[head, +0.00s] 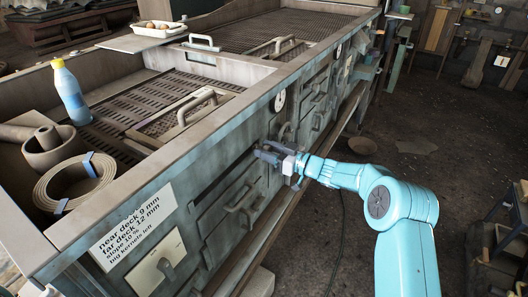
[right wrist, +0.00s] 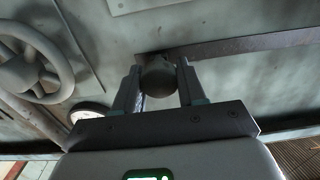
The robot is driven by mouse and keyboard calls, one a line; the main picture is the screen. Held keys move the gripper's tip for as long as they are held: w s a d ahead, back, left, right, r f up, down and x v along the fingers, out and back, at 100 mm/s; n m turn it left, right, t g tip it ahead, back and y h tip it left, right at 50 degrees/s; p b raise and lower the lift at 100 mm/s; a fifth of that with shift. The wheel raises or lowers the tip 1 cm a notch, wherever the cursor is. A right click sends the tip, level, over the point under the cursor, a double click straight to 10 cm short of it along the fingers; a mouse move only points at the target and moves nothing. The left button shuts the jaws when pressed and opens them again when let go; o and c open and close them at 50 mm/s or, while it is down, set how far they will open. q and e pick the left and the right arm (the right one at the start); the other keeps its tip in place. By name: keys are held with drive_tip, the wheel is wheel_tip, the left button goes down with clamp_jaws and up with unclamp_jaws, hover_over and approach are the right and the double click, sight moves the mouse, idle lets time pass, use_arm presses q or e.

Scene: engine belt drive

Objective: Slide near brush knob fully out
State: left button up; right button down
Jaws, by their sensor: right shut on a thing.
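The near brush knob (right wrist: 158,76), a dark rounded knob, stands on the machine's grey side panel in the right wrist view. My right gripper (right wrist: 158,88) has one finger on each side of it and is shut on it. In the head view my right gripper (head: 272,157) is against the machine's side and largely hides the knob. A dark slot or rail (right wrist: 255,45) runs from the knob to the right in the wrist view. My left gripper is not in view.
A spoked handwheel (right wrist: 32,65) and a white dial (right wrist: 90,112) sit near the gripper. Drawer handles (head: 240,199) line the side below. A blue bottle (head: 71,92), a belt roll (head: 77,184) and a tray (head: 159,29) rest on top. The floor (head: 440,150) to the right is open.

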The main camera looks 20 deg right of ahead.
drive_tip(key=shift+w+d+r, duration=0.1)
drive_tip(key=shift+d+r, duration=0.05)
drive_tip(key=shift+d, duration=0.05)
drive_tip(key=c, duration=0.9)
unclamp_jaws()
drive_tip(key=shift+o, duration=1.1)
drive_tip(key=shift+w+f, duration=0.15)
drive_tip(key=shift+f, duration=0.05)
drive_tip(key=shift+s+r, duration=0.1)
drive_tip(key=shift+s, duration=0.1)
drive_tip(key=b+v, duration=0.1)
drive_tip(key=v, duration=1.5)
drive_tip(key=shift+d, duration=0.15)
